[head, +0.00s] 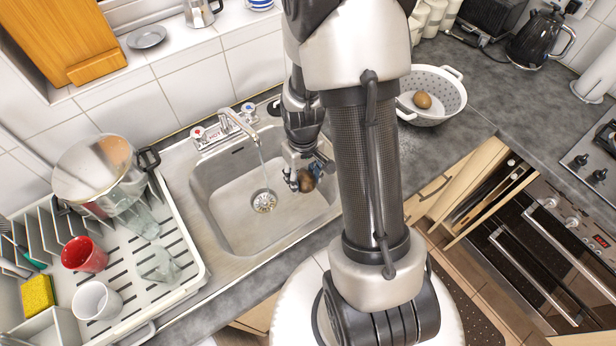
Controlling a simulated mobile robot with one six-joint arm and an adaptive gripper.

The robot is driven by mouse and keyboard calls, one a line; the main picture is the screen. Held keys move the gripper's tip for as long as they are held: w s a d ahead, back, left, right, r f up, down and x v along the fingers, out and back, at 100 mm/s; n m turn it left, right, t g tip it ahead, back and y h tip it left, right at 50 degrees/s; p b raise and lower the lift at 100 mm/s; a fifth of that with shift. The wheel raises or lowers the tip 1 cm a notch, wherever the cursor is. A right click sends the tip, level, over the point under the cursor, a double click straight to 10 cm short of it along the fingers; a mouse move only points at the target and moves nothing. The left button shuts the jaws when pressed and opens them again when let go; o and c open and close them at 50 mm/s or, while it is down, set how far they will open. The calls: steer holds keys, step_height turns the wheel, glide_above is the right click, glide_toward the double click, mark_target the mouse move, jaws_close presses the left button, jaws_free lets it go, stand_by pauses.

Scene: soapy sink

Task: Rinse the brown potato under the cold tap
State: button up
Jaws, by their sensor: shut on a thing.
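A brown potato (306,181) is held in my gripper (298,178), low over the right side of the sink basin (230,225). My gripper is shut on the potato, and its fingers hide part of it. The tap (237,122) stands at the back edge of the sink, between a red-marked handle (198,133) and a blue-marked handle (248,109). A thin stream of water (263,165) falls from the spout towards the drain (263,201). The potato is to the right of the stream and apart from it.
A white colander (446,88) with another brown, rounded thing (422,100) in it stands on the counter at right. A dish rack (185,290) with a red mug (84,254), a white mug (97,301) and glasses is left of the sink. The basin's left part is clear.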

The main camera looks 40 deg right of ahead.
steer(key=w+a+f+b, duration=0.1)
steer(key=w+a, duration=0.4)
steer(key=w, duration=0.5)
steer(key=shift+w+a+f, duration=0.2)
steer(key=shift+w+f, duration=0.15)
steer(key=shift+f, duration=0.3)
steer(key=shift+d, duration=0.2)
steer(key=shift+w+d, duration=0.25)
steer(key=shift+d, duration=0.15)
steer(key=shift+a, duration=0.15)
steer(key=shift+s+a, duration=0.25)
steer(key=shift+a, duration=0.2)
steer(key=shift+w+d, duration=0.1)
steer(key=shift+d, duration=0.1)
